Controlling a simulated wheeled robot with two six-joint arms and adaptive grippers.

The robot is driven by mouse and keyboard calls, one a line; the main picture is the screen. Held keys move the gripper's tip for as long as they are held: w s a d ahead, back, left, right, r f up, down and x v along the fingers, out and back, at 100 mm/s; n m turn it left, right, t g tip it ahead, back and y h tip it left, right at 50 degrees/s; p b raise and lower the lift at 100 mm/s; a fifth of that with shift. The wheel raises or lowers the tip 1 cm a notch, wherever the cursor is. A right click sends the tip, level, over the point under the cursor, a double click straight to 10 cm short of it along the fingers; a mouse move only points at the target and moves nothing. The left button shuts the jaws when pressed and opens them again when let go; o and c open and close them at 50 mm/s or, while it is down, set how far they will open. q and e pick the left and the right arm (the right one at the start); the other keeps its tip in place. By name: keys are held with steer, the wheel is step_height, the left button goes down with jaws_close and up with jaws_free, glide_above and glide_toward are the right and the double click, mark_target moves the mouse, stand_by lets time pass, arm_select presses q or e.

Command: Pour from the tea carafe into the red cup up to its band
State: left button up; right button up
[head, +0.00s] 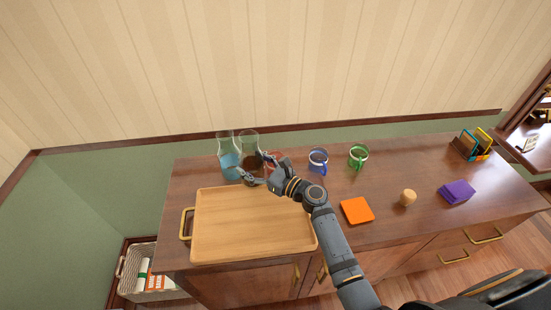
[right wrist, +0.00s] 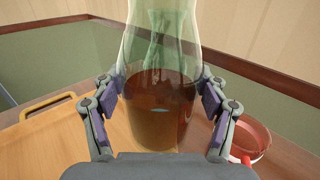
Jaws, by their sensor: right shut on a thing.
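The tea carafe (head: 249,143) is clear glass, part filled with brown liquid, and stands upright at the back of the counter. It fills the middle of the right wrist view (right wrist: 160,100). My right gripper (head: 255,174) is shut on it, with fingers on both sides of its body. I cannot tell whether its base touches the counter. The red cup (right wrist: 247,138) is just right of the carafe in the right wrist view, apart from the fingers or nearly so. In the head view it is mostly hidden behind my right gripper. My left gripper is not in view.
A carafe of blue liquid (head: 228,159) stands close left of the tea carafe. A wooden tray (head: 250,225) lies in front. A blue cup (head: 318,160), a green cup (head: 357,156), an orange square (head: 357,210), a wooden knob (head: 408,197) and a purple stack (head: 457,191) stand rightward.

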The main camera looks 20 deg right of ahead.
steer(key=shift+w+a+r+n+g+y, duration=0.25)
steer(key=shift+a+n+g+y, duration=0.15)
steer(key=shift+n+g+y, duration=0.25)
steer(key=shift+s+r+m, duration=0.1)
steer(key=shift+r+m, duration=0.05)
steer(key=shift+m, duration=0.1)
